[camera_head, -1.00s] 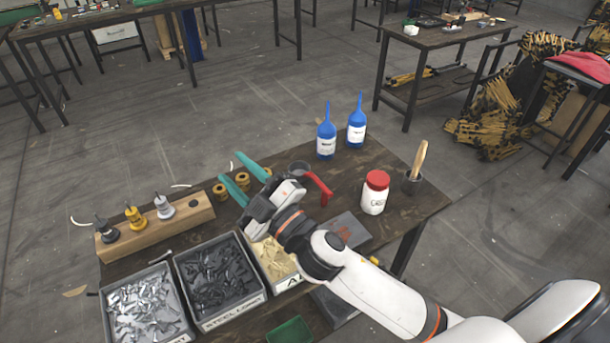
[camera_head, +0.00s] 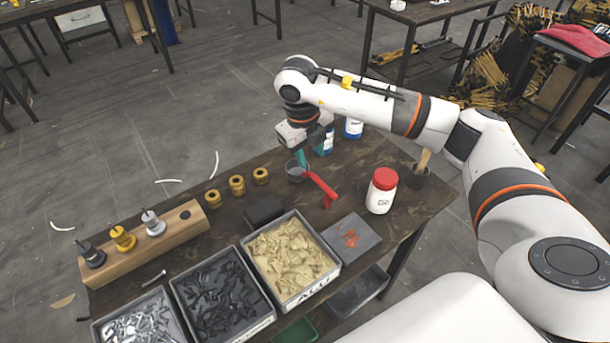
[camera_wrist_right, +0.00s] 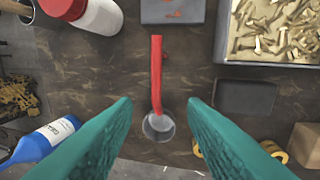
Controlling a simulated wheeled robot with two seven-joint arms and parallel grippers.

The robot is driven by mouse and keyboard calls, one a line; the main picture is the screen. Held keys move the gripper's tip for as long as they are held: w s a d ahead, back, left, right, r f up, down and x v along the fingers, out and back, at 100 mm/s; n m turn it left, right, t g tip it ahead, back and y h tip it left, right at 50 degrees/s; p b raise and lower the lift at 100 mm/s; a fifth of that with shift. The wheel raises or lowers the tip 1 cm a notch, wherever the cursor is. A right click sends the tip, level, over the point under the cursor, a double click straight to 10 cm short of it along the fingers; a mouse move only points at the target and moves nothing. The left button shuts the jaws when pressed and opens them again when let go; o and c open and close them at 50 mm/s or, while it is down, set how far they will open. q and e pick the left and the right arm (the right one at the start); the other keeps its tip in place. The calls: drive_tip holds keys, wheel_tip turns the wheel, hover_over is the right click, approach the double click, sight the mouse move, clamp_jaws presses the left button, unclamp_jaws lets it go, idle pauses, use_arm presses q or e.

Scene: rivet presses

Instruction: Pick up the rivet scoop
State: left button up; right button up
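The rivet scoop (camera_head: 318,183) has a red handle and a round grey cup. It lies on the dark wooden table, and its cup is partly behind my right gripper in the head view. My right gripper (camera_head: 301,157) points down over the cup. In the right wrist view, the scoop (camera_wrist_right: 156,75) lies between the two green fingers of the right gripper (camera_wrist_right: 160,120). The fingers are wide apart, on either side of the cup, and hold nothing. My left gripper is not in view.
A white jar with a red lid (camera_head: 382,190) stands right of the scoop. Blue bottles (camera_head: 353,129) stand behind my right gripper. A bin of brass-coloured rivets (camera_head: 290,258), a dark block (camera_head: 264,210) and a grey plate (camera_head: 351,239) are in front. Several brass rings (camera_head: 237,185) stand at left.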

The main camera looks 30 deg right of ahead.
drive_tip(key=p, duration=0.1)
hover_over(315, 177)
drive_tip(key=s, duration=0.1)
wheel_tip(315, 177, down, 6)
drive_tip(key=shift+a+r, duration=0.15)
drive_tip(key=shift+r, duration=0.05)
drive_tip(key=shift+w+d+f+p, duration=0.15)
drive_tip(key=shift+f+p, duration=0.2)
drive_tip(key=shift+f, duration=0.65)
drive_tip(key=shift+w+d+f+p, duration=0.1)
drive_tip(key=shift+w+f+p, duration=0.15)
drive_tip(key=shift+f, duration=0.7)
drive_tip(key=shift+w+d+f+p, duration=0.1)
drive_tip(key=shift+f+p, duration=0.3)
drive_tip(key=shift+f, duration=0.6)
drive_tip(key=shift+a, duration=0.1)
clamp_jaws()
